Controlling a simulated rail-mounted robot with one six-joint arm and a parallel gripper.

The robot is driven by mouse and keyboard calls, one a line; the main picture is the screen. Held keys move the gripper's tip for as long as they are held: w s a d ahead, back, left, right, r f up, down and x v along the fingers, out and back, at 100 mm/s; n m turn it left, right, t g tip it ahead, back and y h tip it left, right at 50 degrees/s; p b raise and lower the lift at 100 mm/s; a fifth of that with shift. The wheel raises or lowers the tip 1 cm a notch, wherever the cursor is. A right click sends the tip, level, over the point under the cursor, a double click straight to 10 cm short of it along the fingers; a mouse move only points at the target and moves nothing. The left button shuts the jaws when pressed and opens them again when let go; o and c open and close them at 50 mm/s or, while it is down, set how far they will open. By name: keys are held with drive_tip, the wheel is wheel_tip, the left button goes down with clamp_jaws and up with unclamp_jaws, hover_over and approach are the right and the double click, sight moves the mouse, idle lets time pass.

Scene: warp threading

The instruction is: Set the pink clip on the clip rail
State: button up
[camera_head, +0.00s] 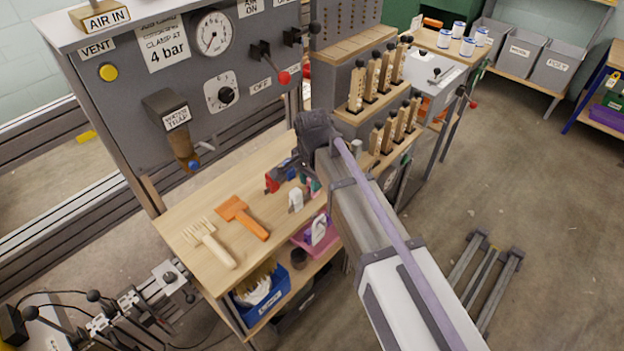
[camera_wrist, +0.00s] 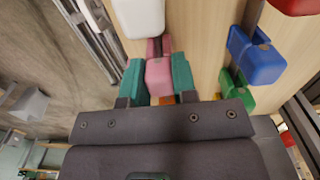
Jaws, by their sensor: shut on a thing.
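The pink clip (camera_wrist: 159,72) is between the two teal fingertips of my gripper (camera_wrist: 158,80) in the wrist view, with a finger on each side of it. My gripper is shut on it. In the head view my gripper (camera_head: 308,181) is low over the right part of the wooden bench top, and the clip is mostly hidden by my arm. I cannot tell whether the clip touches the wood. The clip rail cannot be clearly made out in either view.
A white clip (camera_wrist: 138,17) is close beside the pink one; blue (camera_wrist: 256,56), green (camera_wrist: 236,90) and red (camera_wrist: 296,5) clips are to the right. An orange tool (camera_head: 242,216) and a wooden comb (camera_head: 209,241) lie on the bench (camera_head: 181,214). A grey gauge panel (camera_head: 130,85) stands behind.

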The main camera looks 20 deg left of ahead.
drive_tip(key=o, duration=0.9)
wheel_tip(320, 180, up, 11)
drive_tip(key=p, duration=1.1)
drive_tip(key=shift+f, duration=0.1)
